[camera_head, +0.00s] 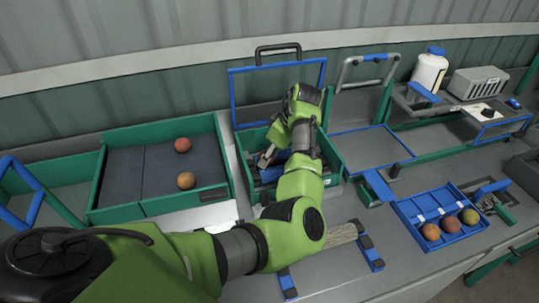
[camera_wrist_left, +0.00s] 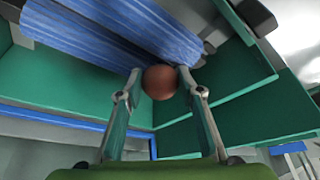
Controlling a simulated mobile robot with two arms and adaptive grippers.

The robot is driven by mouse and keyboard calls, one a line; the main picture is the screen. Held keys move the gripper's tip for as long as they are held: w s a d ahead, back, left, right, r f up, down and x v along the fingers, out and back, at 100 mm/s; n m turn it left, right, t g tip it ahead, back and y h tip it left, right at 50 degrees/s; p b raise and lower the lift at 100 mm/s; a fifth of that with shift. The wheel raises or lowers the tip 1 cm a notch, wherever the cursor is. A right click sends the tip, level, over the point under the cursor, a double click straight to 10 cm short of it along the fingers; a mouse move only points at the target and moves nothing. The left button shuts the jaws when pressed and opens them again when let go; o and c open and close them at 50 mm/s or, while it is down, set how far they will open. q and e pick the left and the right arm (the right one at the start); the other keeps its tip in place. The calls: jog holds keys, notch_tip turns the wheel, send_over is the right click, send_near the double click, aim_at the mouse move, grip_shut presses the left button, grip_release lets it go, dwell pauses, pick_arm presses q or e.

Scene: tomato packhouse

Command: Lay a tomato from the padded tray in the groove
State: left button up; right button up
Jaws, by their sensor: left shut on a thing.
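My left gripper (camera_head: 264,160) reaches into a green-walled box (camera_head: 334,160) at the centre of the head view. In the left wrist view my left gripper (camera_wrist_left: 160,80) is shut on a reddish-brown tomato (camera_wrist_left: 159,88). The head view does not clearly show this tomato. Two blue ribbed rollers (camera_wrist_left: 125,25) lie side by side close beyond it, with a groove between them; I cannot tell if the tomato touches them. The padded tray (camera_head: 120,172), dark-lined with green walls, holds a red tomato (camera_head: 182,145) and an orange one (camera_head: 186,181). My right gripper is out of view.
A blue tray (camera_head: 409,209) with several compartments and three fruits stands at the right. A blue upright frame (camera_head: 232,100) rises behind the box. A white bottle (camera_head: 430,70) and a grey crate (camera_head: 478,82) stand at the back right.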

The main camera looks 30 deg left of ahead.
pick_arm(q)
jog(key=shift+r, duration=0.1)
jog(key=shift+f, duration=0.3)
dwell(0.5)
jog(key=o, duration=0.9)
jog(key=shift+c, duration=0.2)
jog(key=c, duration=0.3)
jog(key=shift+r, duration=0.1)
notch_tip(320, 180, up, 7)
jog(key=p, duration=0.6)
jog(key=shift+p, duration=0.3)
